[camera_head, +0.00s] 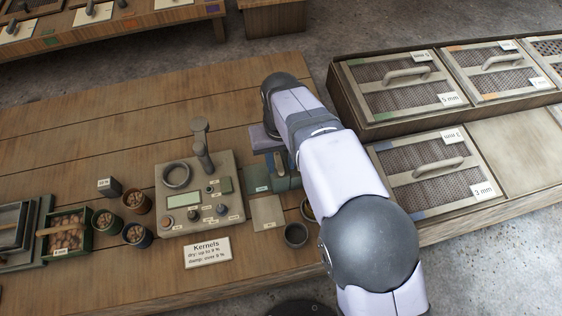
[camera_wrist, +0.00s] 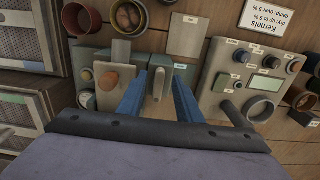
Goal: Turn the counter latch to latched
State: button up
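A grey-green block (camera_head: 256,187) with a small white label stands on the bench just right of the instrument panel. It also shows in the wrist view (camera_wrist: 181,68). It appears to be the counter latch, but I cannot read its label. In the wrist view a grey upright piece (camera_wrist: 158,82) on it lies between the two blue fingers of my gripper (camera_wrist: 159,88). The fingers are apart, with gaps visible on both sides of that piece. In the head view my arm hides part of the block and most of the fingers (camera_head: 268,160). I cannot tell the latch's setting.
The instrument panel (camera_head: 206,220) with a display, knobs and a tall post stands close by. Small pots (camera_head: 137,202) and a nut box (camera_head: 66,236) lie left. A grey plate (camera_head: 268,214) lies in front. Sieve trays (camera_head: 440,170) fill the right.

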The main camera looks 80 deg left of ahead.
jog(key=shift+f, duration=1)
grip_shut()
